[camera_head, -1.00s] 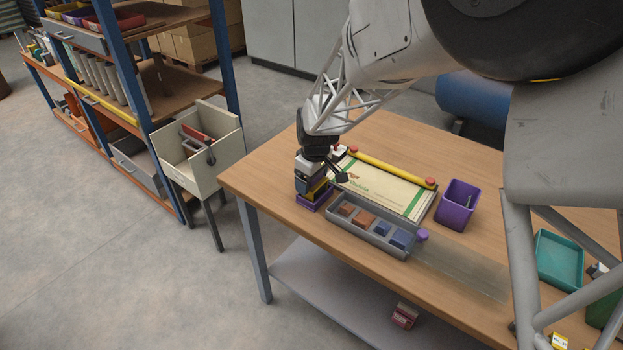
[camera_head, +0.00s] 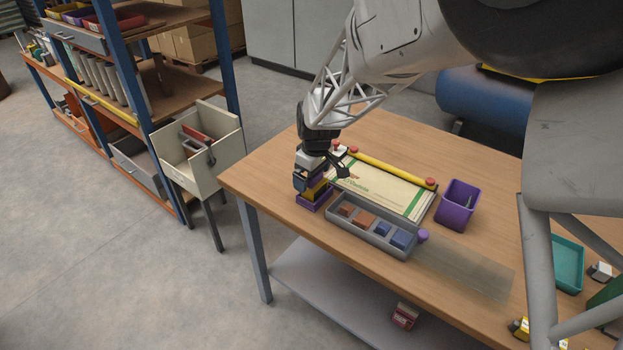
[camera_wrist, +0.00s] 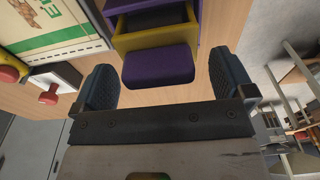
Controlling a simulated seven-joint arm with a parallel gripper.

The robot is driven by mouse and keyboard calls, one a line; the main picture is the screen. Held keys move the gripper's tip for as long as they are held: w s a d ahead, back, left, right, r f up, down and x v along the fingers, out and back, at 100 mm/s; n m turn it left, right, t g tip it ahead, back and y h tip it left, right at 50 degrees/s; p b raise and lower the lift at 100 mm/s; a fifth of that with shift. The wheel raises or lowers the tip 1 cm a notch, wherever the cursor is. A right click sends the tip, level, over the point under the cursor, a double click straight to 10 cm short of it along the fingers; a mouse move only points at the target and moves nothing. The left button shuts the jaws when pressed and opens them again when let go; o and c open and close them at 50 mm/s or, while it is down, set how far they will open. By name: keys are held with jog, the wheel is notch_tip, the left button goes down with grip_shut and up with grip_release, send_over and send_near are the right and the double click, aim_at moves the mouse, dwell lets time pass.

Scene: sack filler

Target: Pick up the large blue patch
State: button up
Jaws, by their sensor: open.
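The large blue patch (camera_head: 402,238) lies in the right end compartment of a grey divided tray (camera_head: 352,228) on the wooden table. A smaller blue patch (camera_head: 382,229) lies just left of it. My gripper (camera_head: 318,178) is left of and behind the tray, over a small yellow and purple drawer unit (camera_head: 315,201). In the wrist view my gripper (camera_wrist: 159,72) is open, with a purple block (camera_wrist: 158,66) between its fingers, not visibly gripped. The tray and large blue patch are outside the wrist view.
Red-brown patches (camera_head: 361,219) fill the tray's left compartments. Behind it lies a printed sack (camera_head: 385,192) with a yellow bar (camera_head: 392,167). A purple bin (camera_head: 457,205) and teal tray (camera_head: 567,265) stand to the right. A clear sheet-like strip (camera_head: 465,268) lies right of the tray.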

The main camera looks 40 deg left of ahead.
jog(key=r, duration=0.6)
jog(key=d+r, duration=0.1)
jog(key=r, duration=0.3)
dwell(0.4)
jog(key=shift+d+r, duration=0.1)
jog(key=shift+w+d+r, duration=0.1)
jog(key=shift+d, duration=0.15)
jog(key=d+r+m, duration=0.3)
jog(key=d+r, duration=0.1)
jog(key=d, duration=0.8)
jog(key=d+r+m+t, duration=0.1)
jog(key=d+r+m, duration=0.2)
jog(key=d, duration=0.9)
jog(key=d+r+m, duration=0.3)
jog(key=d+r, duration=0.1)
jog(key=d, duration=0.8)
jog(key=s+d+f+m+t+h, duration=0.1)
jog(key=s+d+m, duration=0.8)
jog(key=s+d, duration=1.1)
jog(key=d+f, duration=0.1)
jog(key=d, duration=0.2)
jog(key=shift+t, duration=0.3)
